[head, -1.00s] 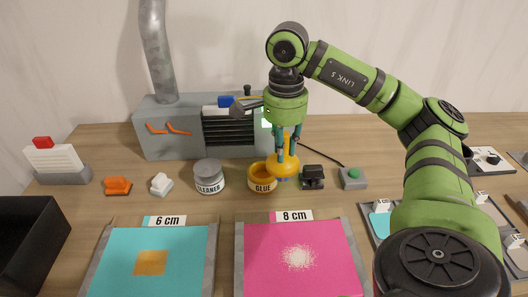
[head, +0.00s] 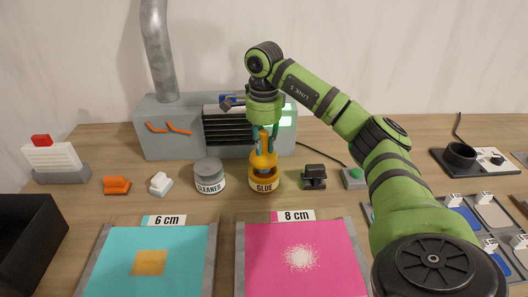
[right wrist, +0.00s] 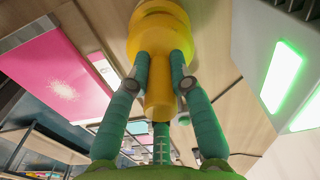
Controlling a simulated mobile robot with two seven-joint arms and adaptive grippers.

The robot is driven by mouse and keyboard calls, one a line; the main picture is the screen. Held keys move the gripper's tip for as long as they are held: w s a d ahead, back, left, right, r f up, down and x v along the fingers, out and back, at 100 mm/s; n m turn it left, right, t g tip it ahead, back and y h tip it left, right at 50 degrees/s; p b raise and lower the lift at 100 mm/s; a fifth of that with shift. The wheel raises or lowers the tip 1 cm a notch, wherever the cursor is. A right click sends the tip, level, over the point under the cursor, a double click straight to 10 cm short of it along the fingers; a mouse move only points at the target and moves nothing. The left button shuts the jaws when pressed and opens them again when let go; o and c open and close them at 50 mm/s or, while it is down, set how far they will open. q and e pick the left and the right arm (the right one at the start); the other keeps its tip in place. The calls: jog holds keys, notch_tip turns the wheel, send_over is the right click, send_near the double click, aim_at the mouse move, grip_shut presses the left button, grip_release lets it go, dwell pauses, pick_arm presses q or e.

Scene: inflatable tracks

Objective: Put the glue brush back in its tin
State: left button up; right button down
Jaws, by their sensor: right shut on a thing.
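My right gripper (head: 264,147) is shut on the handle of the yellow glue brush (head: 263,161) and points straight down. In the right wrist view, the two teal fingers (right wrist: 158,70) press on both sides of the brush's yellow handle (right wrist: 158,98), with its wider yellow collar beyond. The brush is upright over the mouth of the yellow tin (head: 264,186) labelled GLUE. The collar shows a little above the tin's rim. The bristle end is hidden, and I cannot tell how deep it reaches. My left gripper is not in view.
A grey CLEANER jar (head: 209,176) stands close left of the tin, and a small black stand (head: 314,177) to its right. A grey vented machine (head: 175,132) is behind. Cyan (head: 190,250) and pink (head: 270,265) sheets lie in front.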

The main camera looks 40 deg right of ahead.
aim_at(264, 157)
notch_tip(264, 157, down, 3)
jog(key=shift+s+f, duration=0.1)
jog(key=shift+f, duration=0.05)
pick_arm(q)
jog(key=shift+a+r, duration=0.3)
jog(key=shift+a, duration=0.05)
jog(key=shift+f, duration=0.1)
pick_arm(e)
jog(key=shift+f, duration=0.15)
jog(key=c, duration=1.1)
grip_release()
notch_tip(264, 157, up, 6)
jog(key=shift+f, duration=0.1)
pick_arm(q)
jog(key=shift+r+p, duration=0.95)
jog(key=shift+p, duration=0.1)
pick_arm(e)
notch_tip(264, 157, up, 6)
jog(key=shift+r, duration=0.25)
